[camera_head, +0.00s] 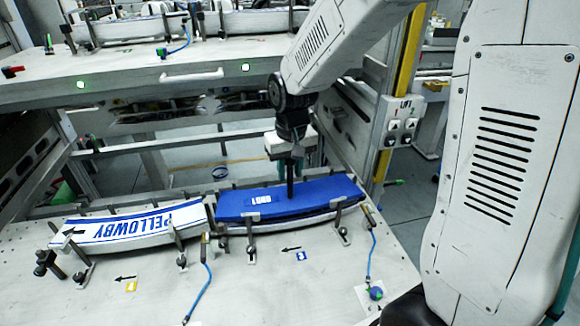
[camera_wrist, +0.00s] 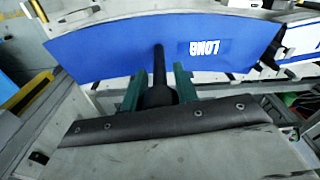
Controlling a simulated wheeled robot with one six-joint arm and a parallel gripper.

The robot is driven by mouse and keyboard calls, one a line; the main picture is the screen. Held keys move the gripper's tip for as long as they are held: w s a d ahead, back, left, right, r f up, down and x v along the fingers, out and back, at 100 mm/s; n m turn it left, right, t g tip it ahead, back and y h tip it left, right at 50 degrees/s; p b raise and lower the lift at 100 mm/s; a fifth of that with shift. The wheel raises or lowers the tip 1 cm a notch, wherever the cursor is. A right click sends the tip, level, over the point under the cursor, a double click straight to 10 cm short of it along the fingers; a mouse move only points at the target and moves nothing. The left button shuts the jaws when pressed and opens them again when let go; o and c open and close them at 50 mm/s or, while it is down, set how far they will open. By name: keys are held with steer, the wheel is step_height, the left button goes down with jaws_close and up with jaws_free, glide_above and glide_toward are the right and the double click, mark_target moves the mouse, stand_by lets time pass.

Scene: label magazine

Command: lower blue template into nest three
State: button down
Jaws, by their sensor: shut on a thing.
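The blue template (camera_head: 290,198), a long curved plate with a white patch of lettering and a black upright handle, is at the right nest (camera_head: 250,255) on the lower table. In the wrist view, the template (camera_wrist: 110,55) reads "LONG" upside down. My gripper (camera_wrist: 159,88) is shut on its handle with green fingers on both sides. In the head view my gripper (camera_head: 289,155) is above the plate's middle. The plate looks roughly level, over a dark layer between the nest's posts. I cannot tell whether it touches that layer. A blue marker (camera_head: 302,256) lies before this nest; its number is unclear.
A white "PELLOWBY" label stack (camera_head: 130,226) fills the left nest, close to the template's left end. A yellow marker (camera_head: 131,287) lies before it. Metal posts and blue hoses (camera_head: 371,255) stand along the front. An upper shelf (camera_head: 150,68) is behind my arm.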

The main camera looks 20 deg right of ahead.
mark_target(290, 197)
steer(key=shift+f, duration=1.5)
steer(key=c, duration=1)
jaws_free()
steer(key=r, duration=0.7)
steer(key=shift+s+r, duration=0.25)
steer(key=shift+r, duration=0.15)
steer(key=s+d+r, duration=0.1)
steer(key=s+r, duration=0.3)
steer(key=s, duration=0.8)
steer(key=s+d+r, duration=0.1)
steer(key=s+r, duration=0.3)
steer(key=s, duration=0.8)
steer(key=shift+s+t, duration=0.3)
steer(key=shift+s, duration=0.1)
